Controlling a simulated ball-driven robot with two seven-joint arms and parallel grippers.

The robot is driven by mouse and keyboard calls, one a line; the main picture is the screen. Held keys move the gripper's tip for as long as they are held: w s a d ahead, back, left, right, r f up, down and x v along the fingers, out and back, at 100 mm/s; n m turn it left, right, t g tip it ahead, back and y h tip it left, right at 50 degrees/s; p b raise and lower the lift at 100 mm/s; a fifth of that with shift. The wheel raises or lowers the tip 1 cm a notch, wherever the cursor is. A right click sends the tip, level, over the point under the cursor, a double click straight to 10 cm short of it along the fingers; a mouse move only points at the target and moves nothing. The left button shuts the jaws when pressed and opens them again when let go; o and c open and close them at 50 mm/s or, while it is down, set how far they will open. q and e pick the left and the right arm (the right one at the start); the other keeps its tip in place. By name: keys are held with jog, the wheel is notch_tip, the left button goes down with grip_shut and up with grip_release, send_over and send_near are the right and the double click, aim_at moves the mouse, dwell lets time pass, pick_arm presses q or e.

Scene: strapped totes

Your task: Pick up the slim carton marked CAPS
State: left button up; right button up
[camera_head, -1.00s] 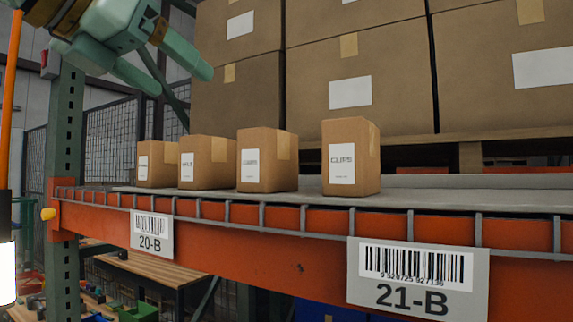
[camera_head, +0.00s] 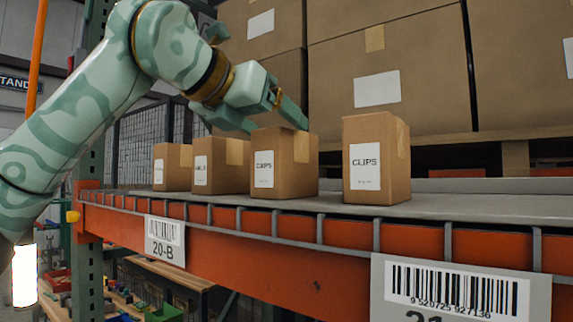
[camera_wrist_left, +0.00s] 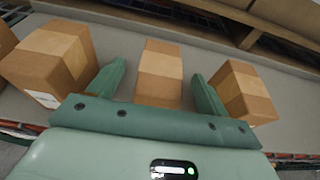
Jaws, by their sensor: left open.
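Several small brown cartons stand in a row on the shelf. In the head view the nearest carton (camera_head: 376,160), at the right, has a label reading CLIPS. My left gripper (camera_head: 280,124) is open and empty, fingers pointing down above this third carton. In the left wrist view my gripper (camera_wrist_left: 160,82) has its fingers apart, one on each side of a narrow middle carton (camera_wrist_left: 160,62), which appears to be the third one. My right gripper is not in view.
The left neighbour (camera_wrist_left: 52,60) and right neighbour (camera_wrist_left: 240,90) stand close outside the fingers in the wrist view. A wire lip edges the orange shelf beam (camera_head: 330,232) in front. Large stacked boxes (camera_head: 400,75) stand behind, with a gap of bare shelf before them.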

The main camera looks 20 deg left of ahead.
pick_arm(q)
jog(key=x, duration=0.5)
jog(key=shift+d+f, duration=0.15)
jog(key=shift+f, duration=0.05)
jog(key=shift+s, duration=0.25)
jog(key=c, duration=1.3)
jog(key=shift+o, duration=0.2)
jog(key=shift+r, duration=0.15)
